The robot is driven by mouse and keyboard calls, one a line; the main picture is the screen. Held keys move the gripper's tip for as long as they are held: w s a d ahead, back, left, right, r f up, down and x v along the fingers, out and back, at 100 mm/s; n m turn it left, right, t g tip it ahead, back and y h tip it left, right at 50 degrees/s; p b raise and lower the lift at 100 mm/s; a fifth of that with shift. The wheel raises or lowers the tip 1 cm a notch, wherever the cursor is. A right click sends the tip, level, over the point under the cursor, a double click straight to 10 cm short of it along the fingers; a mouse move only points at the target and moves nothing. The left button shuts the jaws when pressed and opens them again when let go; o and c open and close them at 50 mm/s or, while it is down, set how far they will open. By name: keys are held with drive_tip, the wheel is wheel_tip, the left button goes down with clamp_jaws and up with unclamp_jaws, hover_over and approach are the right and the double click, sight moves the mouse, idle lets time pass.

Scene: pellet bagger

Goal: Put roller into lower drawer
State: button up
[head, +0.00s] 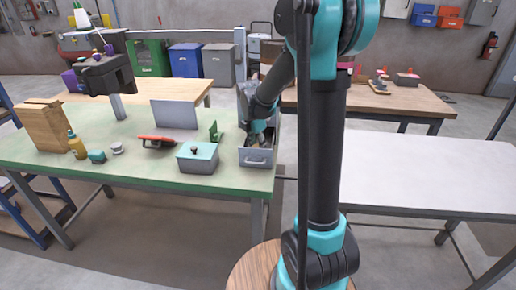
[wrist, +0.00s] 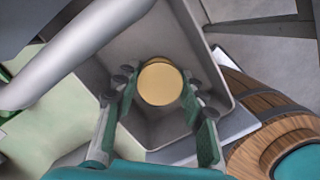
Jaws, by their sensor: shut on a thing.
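The roller (wrist: 160,84) shows in the wrist view as a round, brass-yellow end between the fingertips. My gripper (wrist: 160,92) is shut on it, with one green-padded finger on each side. The grey open drawer (head: 257,158), with a handle on its front, is at the right end of the green table in the head view. My gripper (head: 257,138) points down into the drawer's opening there. In the wrist view the drawer's grey walls (wrist: 215,75) surround the roller. How far the roller is above the drawer floor I cannot tell. The roller is hidden in the head view.
A grey box with a teal lid (head: 198,157) stands just left of the drawer. A red-and-black tool (head: 156,141) and a small green bracket (head: 214,131) lie near it. A thick grey tube (wrist: 75,50) crosses the wrist view's upper left. The white table (head: 430,165) at right is clear.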

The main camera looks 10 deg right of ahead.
drive_tip(key=o, duration=1.3)
drive_tip(key=shift+f, duration=0.15)
drive_tip(key=shift+c, duration=0.2)
wheel_tip(320, 180, up, 12)
drive_tip(key=a, duration=0.1)
drive_tip(key=shift+s+a, duration=0.3)
drive_tip(key=shift+s, duration=0.1)
